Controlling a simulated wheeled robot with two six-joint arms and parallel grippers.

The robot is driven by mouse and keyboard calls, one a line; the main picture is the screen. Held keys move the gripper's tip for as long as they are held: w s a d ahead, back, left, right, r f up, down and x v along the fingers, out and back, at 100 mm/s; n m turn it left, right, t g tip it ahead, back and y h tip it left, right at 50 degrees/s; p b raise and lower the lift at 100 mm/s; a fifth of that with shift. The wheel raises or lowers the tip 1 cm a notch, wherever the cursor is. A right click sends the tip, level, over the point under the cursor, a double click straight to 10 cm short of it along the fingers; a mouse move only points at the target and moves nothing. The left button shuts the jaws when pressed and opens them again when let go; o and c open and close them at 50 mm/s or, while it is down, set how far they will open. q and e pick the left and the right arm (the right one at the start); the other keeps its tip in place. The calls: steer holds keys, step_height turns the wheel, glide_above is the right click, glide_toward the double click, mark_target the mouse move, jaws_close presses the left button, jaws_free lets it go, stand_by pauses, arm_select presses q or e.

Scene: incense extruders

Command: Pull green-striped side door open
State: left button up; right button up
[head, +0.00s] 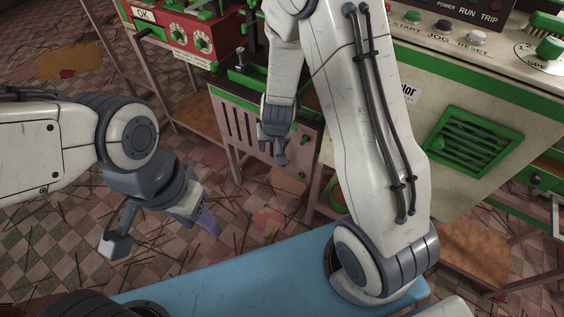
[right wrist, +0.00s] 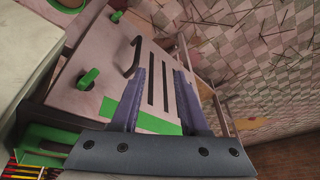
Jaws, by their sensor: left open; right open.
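The green-striped side door is a pale slotted panel (head: 235,122) below a green-edged machine top in the head view. In the right wrist view the door (right wrist: 105,55) shows dark vertical slots, a green stripe (right wrist: 150,122) and a black bar handle (right wrist: 136,57). My right gripper (head: 280,160) hangs in front of the door. Its two fingers (right wrist: 163,72) are apart and empty; the handle shows just left of the left fingertip, and contact cannot be told. The door looks closed. My left gripper (head: 160,238) is open and empty over the floor at left.
Green latch knobs (right wrist: 88,78) stick out of the panel near the handle. A red control box (head: 190,35) stands behind at left, and a cream machine with a green vent (head: 475,140) at right. The tiled floor (head: 60,240) is littered with thin sticks.

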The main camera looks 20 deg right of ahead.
steer(key=shift+m+h, duration=0.5)
steer(key=d+b+x, duration=0.1)
steer(key=x, duration=0.4)
steer(key=d+b+x, duration=0.1)
steer(key=x, duration=0.4)
steer(key=d+b+x, duration=0.1)
steer(key=b+x, duration=0.1)
steer(key=x, duration=0.3)
steer(key=shift+s+d, duration=0.15)
steer(key=shift+d, duration=0.15)
arm_select(q)
step_height(320, 180, down, 5)
steer(key=shift+r, duration=0.1)
arm_select(e)
steer(key=shift+r, duration=0.1)
jaws_close()
